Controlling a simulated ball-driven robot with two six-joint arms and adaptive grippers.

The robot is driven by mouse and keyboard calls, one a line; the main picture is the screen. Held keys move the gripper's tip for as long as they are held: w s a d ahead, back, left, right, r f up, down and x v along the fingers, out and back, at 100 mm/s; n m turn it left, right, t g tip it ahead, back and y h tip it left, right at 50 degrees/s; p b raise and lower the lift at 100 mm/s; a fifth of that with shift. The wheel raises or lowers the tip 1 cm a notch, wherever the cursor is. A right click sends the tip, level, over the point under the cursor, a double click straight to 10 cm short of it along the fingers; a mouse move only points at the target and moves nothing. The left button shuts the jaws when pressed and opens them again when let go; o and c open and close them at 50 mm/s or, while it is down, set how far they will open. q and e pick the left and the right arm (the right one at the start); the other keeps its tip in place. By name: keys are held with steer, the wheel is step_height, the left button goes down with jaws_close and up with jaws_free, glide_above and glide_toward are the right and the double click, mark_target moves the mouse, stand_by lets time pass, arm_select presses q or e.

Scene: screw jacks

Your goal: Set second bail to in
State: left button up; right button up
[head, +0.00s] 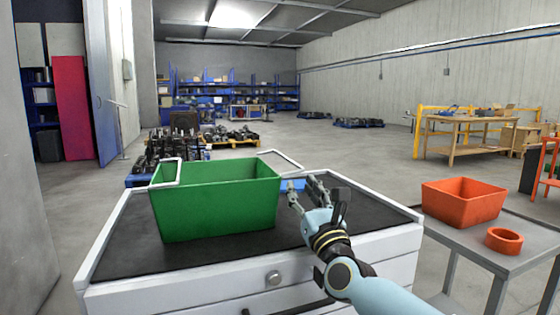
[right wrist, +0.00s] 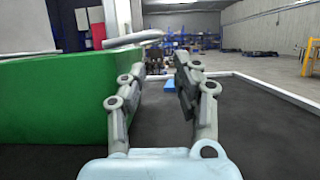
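A green crate (head: 220,205) stands on the dark top of a white cabinet. One white wire bail (head: 166,174) is at its left end, and another white bail (head: 282,158) sticks out beyond its right end. In the right wrist view the crate wall (right wrist: 60,100) fills the left side, with a white bail bar (right wrist: 133,40) above its rim, ahead of the fingers. My right gripper (head: 307,184) is just right of the crate. In the right wrist view its fingers (right wrist: 161,70) are apart with nothing between them. My left gripper is not in view.
A small blue object (head: 292,185) lies on the cabinet top (head: 200,255) behind my right gripper. An orange bin (head: 463,205) and an orange ring (head: 504,240) are on a grey table at the right. The cabinet top right of the crate is mostly clear.

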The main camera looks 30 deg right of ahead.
steer(key=x, duration=0.9)
steer(key=shift+s+r, duration=0.1)
steer(key=shift+w+d+r, duration=0.15)
steer(key=shift+w+r, duration=0.1)
steer(key=shift+w, duration=0.4)
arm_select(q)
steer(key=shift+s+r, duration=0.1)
arm_select(e)
steer(key=shift+c, duration=0.6)
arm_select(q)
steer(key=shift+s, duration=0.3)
arm_select(e)
jaws_close()
